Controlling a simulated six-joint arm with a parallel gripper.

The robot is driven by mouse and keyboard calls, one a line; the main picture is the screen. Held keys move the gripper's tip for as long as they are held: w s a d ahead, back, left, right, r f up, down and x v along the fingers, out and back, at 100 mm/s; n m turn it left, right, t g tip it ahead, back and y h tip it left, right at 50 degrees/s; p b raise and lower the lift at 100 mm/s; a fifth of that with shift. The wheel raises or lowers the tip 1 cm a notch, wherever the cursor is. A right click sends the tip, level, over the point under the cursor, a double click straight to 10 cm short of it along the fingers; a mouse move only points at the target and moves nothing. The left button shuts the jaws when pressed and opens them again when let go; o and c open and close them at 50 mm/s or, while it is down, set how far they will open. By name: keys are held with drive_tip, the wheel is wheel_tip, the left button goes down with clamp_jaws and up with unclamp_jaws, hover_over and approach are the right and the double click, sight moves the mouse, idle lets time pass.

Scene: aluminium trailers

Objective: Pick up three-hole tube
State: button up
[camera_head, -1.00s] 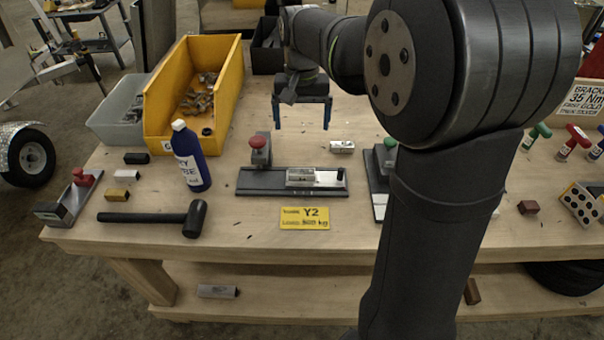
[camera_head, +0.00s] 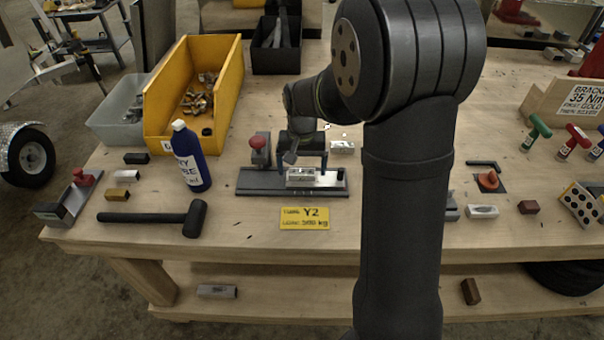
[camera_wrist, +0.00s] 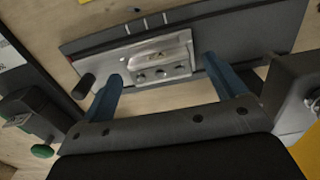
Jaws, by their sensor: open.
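The three-hole tube (camera_head: 301,175) is a short silver block lying on a dark flat fixture plate (camera_head: 255,186) at the middle of the bench. In the wrist view, the tube (camera_wrist: 150,58) shows a row of three holes on the side facing the camera. My gripper (camera_head: 301,168) is open, its blue fingers at either end of the tube. In the wrist view my gripper (camera_wrist: 163,72) has one finger on each side of the tube, with a gap visible at each end. I cannot tell how far the tips are above the plate.
Another silver tube (camera_head: 342,147) lies behind the plate. A blue bottle (camera_head: 190,158), a black mallet (camera_head: 160,217) and a yellow bin (camera_head: 160,105) are left.

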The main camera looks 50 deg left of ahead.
drive_tip(key=shift+f, duration=0.25)
drive_tip(key=c, duration=1.1)
drive_tip(key=shift+r, duration=0.1)
drive_tip(key=shift+c, duration=0.2)
